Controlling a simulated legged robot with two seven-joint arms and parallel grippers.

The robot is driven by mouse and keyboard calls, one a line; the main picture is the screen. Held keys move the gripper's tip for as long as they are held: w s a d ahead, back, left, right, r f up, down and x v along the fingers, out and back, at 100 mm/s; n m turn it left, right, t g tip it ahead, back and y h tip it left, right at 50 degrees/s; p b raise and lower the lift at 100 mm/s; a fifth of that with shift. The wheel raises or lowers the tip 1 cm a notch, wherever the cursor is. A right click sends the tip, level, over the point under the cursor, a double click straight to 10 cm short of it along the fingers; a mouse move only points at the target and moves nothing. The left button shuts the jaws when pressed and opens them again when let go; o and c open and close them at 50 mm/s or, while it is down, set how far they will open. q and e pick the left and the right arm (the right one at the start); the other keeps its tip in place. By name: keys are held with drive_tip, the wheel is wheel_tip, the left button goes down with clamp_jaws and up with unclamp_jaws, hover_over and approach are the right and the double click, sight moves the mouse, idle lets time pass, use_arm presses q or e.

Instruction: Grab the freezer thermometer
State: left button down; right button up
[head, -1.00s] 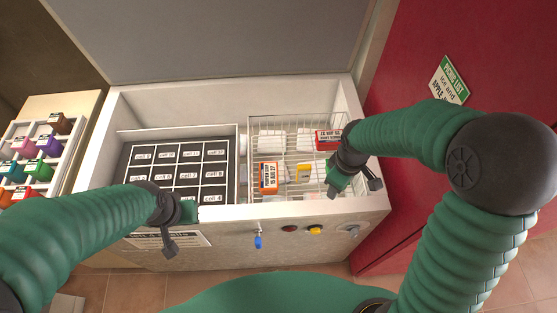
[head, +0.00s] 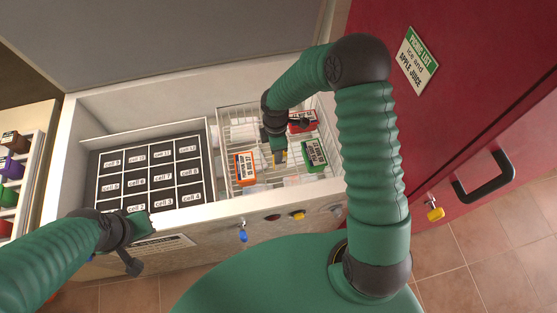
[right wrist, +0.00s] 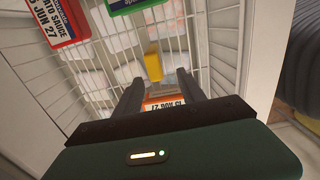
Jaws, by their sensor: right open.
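A small yellow block, which looks like the freezer thermometer (head: 283,157), sits in the wire basket in the right half of the chest freezer. In the head view my right gripper (head: 278,146) is over it and partly hides it. In the right wrist view the yellow thing (right wrist: 153,62) shows beyond and between the two spread fingers (right wrist: 158,92), which hold nothing. My left gripper (head: 138,240) is at the freezer's front left edge; its fingers are not clear.
Around it in the wire basket (head: 224,130) are an orange package (head: 245,167), a green package (head: 315,153), a red package (head: 303,122) and pale packs. A black cell grid (head: 150,176) fills the left half. The red door (head: 470,90) stands at right.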

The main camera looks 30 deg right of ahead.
sight(283, 165)
wheel_tip(283, 165, down, 3)
drive_tip(key=shift+w+d+r, duration=0.1)
drive_tip(key=f, duration=0.1)
drive_tip(key=d+f, duration=0.1)
drive_tip(key=f, duration=0.3)
drive_tip(key=shift+d, duration=0.25)
drive_tip(key=shift+w+f, duration=0.15)
drive_tip(key=shift+f, duration=0.05)
drive_tip(key=shift+r, duration=0.1)
clamp_jaws()
